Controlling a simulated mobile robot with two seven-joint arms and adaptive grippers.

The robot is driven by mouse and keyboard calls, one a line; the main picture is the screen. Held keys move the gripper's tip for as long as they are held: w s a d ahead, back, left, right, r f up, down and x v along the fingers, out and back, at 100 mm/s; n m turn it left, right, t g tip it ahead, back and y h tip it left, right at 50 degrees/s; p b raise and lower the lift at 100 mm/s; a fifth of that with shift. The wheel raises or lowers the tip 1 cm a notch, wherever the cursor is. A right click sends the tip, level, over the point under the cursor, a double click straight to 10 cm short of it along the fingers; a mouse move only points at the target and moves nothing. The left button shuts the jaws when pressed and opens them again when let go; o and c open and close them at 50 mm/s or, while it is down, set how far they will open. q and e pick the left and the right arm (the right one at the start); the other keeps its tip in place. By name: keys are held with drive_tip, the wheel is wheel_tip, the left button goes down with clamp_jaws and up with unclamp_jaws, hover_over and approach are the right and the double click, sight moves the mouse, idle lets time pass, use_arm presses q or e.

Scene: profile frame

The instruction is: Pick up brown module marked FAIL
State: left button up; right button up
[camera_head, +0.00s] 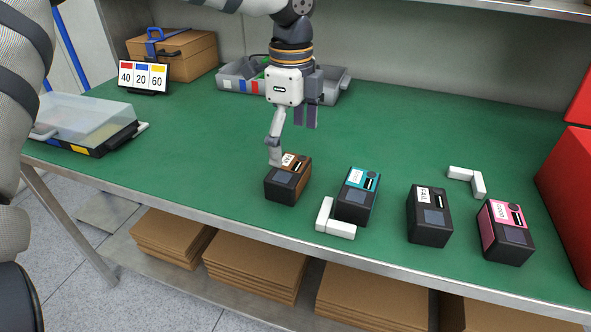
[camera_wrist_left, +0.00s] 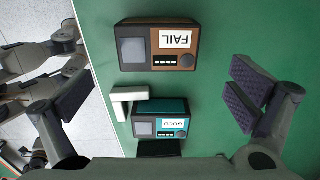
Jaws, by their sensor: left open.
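The brown module (camera_head: 288,180) is a dark box with a brown top, standing on the green bench mat near its front edge. In the left wrist view, the brown module (camera_wrist_left: 161,46) shows a white FAIL label, a grey screen and a round knob. My left gripper (camera_head: 291,138) is open and empty above and just behind it, pointing down, one finger overlapping its back corner in the head view. In the left wrist view, my left gripper's fingers (camera_wrist_left: 160,103) are wide apart, with the brown module beyond them.
To the right stand a teal module (camera_head: 357,196) beside a white L-shaped block (camera_head: 334,222), a black module (camera_head: 429,215) and a pink module (camera_head: 504,232). A grey bin (camera_head: 335,88) and a clear-lidded case (camera_head: 88,118) are farther back and left. Mid-bench is clear.

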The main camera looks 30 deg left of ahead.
sight(289, 168)
use_arm(q)
drive_tip(key=f, duration=0.8)
drive_tip(key=shift+s+a, duration=0.2)
drive_tip(key=shift+a, duration=0.1)
drive_tip(key=c, duration=1.2)
